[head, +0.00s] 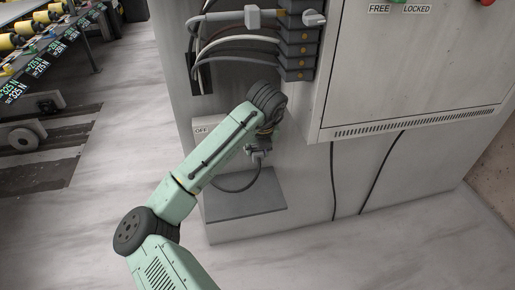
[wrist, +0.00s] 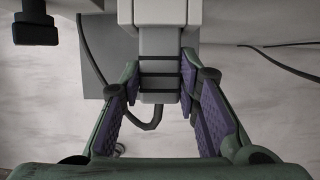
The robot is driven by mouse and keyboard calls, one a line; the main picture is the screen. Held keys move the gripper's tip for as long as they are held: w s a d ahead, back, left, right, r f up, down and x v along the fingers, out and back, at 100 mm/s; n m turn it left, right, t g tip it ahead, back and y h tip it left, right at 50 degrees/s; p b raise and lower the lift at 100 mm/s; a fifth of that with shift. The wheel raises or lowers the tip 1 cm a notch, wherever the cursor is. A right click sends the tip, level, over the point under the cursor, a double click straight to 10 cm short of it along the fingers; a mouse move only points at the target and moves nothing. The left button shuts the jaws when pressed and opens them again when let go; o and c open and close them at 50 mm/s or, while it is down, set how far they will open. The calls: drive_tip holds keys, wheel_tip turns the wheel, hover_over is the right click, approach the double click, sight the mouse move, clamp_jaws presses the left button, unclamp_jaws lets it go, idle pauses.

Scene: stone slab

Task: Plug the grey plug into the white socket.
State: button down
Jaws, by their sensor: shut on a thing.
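The grey plug (wrist: 160,48) is between the purple pads of my gripper (wrist: 159,84), which is shut on it. In the wrist view, the plug has dark bands across its body and a dark cable (wrist: 153,118) curving from its lower end. A white block, seemingly the white socket (wrist: 160,11), meets its upper end; I cannot tell how deep the plug sits in it. In the head view, my gripper (head: 262,146) is beside the cabinet above a grey shelf, with the plug (head: 261,155) partly showing. My arm hides much of the area around it.
The grey shelf (head: 245,203) projects below the plug. A pale box marked OFF (head: 202,131) is left of my arm. Dark stacked connectors (head: 297,50) with cables are above. A cabinet door (head: 430,70) is right; two loose cables hang below it.

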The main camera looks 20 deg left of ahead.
drive_tip(key=shift+w+a, duration=0.25)
drive_tip(key=shift+w, duration=0.15)
drive_tip(key=c, duration=1.1)
unclamp_jaws()
drive_tip(key=shift+s+d, duration=0.95)
drive_tip(key=shift+s, duration=0.45)
drive_tip(key=shift+s+d, duration=0.9)
drive_tip(key=shift+s, duration=0.5)
drive_tip(key=shift+s+d, duration=0.95)
drive_tip(key=shift+s, duration=0.45)
drive_tip(key=v, duration=1.2)
